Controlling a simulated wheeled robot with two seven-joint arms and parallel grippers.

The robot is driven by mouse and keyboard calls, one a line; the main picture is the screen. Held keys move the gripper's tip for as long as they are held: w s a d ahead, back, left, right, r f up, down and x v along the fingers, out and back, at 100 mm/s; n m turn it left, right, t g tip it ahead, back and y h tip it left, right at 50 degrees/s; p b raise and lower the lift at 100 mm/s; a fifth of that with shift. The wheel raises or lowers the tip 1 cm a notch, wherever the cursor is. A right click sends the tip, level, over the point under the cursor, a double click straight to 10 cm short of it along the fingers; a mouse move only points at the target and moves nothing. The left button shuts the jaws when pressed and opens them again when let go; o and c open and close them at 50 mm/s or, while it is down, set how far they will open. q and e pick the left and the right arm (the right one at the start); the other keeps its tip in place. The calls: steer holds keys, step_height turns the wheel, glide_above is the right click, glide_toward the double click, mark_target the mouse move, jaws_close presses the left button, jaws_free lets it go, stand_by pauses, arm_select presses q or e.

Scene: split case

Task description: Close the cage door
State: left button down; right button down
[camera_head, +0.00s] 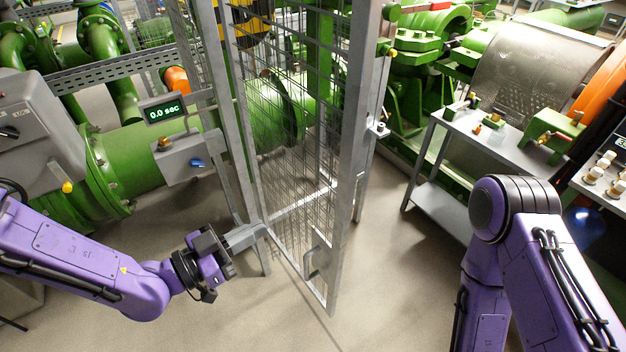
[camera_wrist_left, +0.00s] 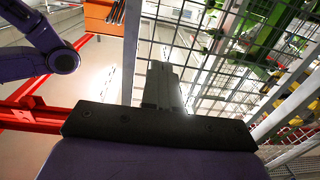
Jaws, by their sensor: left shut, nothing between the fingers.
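The cage door (camera_head: 320,240) is a grey metal frame with wire mesh. It stands open, swung out toward me in the middle of the head view, with a handle (camera_head: 317,257) low on its free side. My left gripper (camera_head: 262,229) is shut and empty, its fingertips close to the left side of the door frame; I cannot tell if they touch. In the left wrist view, the left gripper's fingers (camera_wrist_left: 163,85) point at the mesh door (camera_wrist_left: 195,50). My right arm shows at the right of the head view, but its gripper is out of frame.
A grey box with a display (camera_head: 164,112) and a blue knob is left of the door. A grey metal table (camera_head: 480,135) with small fittings stands to the right. Green pipes and machinery fill the back. The floor (camera_head: 400,270) between the door and my right arm is clear.

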arm_select(q)
steer(key=b+x, duration=0.2)
steer(key=b, duration=0.6)
glide_toward(326, 190)
steer(key=x, duration=0.5)
steer(key=shift+w+d+f, duration=0.2)
steer(key=shift+w, duration=0.15)
steer(key=shift+w+d, duration=0.25)
steer(key=shift+d, duration=0.25)
steer(key=shift+w, duration=0.1)
